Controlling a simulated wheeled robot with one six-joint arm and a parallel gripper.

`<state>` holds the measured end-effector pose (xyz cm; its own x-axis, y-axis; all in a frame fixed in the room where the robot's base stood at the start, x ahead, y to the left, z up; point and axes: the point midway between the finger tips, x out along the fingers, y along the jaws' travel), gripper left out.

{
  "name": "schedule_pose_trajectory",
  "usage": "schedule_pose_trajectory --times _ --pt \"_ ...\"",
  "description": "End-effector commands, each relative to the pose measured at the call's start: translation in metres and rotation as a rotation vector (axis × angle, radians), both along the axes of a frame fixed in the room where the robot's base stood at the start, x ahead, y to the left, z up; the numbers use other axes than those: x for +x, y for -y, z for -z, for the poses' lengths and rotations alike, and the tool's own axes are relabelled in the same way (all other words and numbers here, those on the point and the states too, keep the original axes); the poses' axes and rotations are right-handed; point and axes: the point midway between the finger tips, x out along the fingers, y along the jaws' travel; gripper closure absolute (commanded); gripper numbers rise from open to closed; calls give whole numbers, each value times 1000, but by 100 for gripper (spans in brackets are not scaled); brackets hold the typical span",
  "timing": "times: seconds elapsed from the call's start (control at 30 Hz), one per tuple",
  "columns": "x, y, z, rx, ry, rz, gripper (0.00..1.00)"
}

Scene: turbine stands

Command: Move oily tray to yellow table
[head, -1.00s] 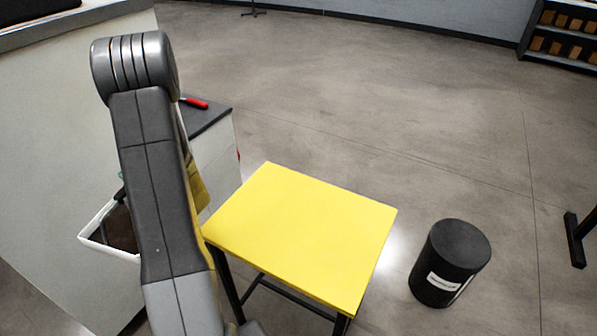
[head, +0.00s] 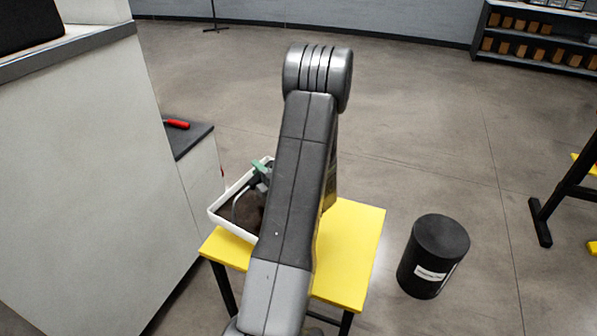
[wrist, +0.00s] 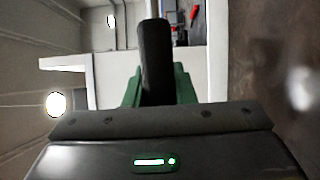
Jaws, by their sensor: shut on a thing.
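The oily tray (head: 230,226) is a white-walled tray with a dark brown, stained inside. In the head view it overlaps the far left part of the yellow table (head: 345,270); I cannot tell if it touches the top. My arm hides the tray's right side and part of the table. In the wrist view my gripper (wrist: 160,85) is seen close up, with the tray's brown inside (wrist: 270,80) at the right.
A black drum (head: 433,255) stands on the floor just right of the table. A tall pale cabinet (head: 90,170) is at the left, with a low dark-topped unit (head: 188,140) holding a red-handled tool (head: 176,124). Open floor lies beyond the table.

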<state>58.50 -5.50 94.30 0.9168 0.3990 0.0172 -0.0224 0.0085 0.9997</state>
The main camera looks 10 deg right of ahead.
Motion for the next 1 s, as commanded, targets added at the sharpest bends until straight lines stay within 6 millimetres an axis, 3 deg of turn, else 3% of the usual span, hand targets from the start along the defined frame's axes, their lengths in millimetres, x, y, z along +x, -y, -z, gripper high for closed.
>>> schedule_pose_trajectory --times 0.03,0.2,0.4,0.73,1.0 --pt "-6 16 -11 -1 1 -16 100" --pt "-33 53 -15 1 -4 -96 100" --pt "-57 78 -14 5 -17 -158 100" --pt "-65 84 -2 8 -22 -180 100" --pt "-65 84 29 7 -23 -179 100"
